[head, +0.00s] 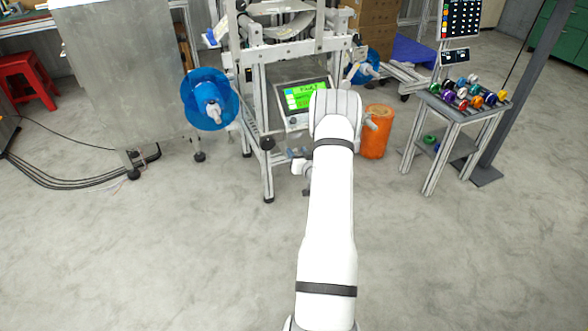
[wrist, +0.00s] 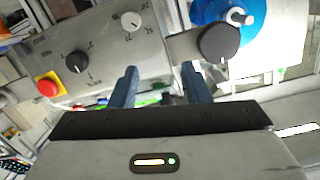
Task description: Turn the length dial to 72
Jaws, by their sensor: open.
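A grey control panel (wrist: 100,50) fills the upper left of the wrist view. It carries a small white dial (wrist: 131,21) with marks around it and a black pointer knob (wrist: 77,62) with marks beside it. No dial is seen between the fingers. In the head view my arm covers part of the machine, and the gripper itself is hidden.
A red button (wrist: 48,84) sits left of the black knob. A large black round part (wrist: 219,43) and a blue reel (wrist: 222,12) are at upper right. The head view shows a green-lit screen (head: 307,98), an orange drum (head: 376,132) and a cart of small spools (head: 462,110).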

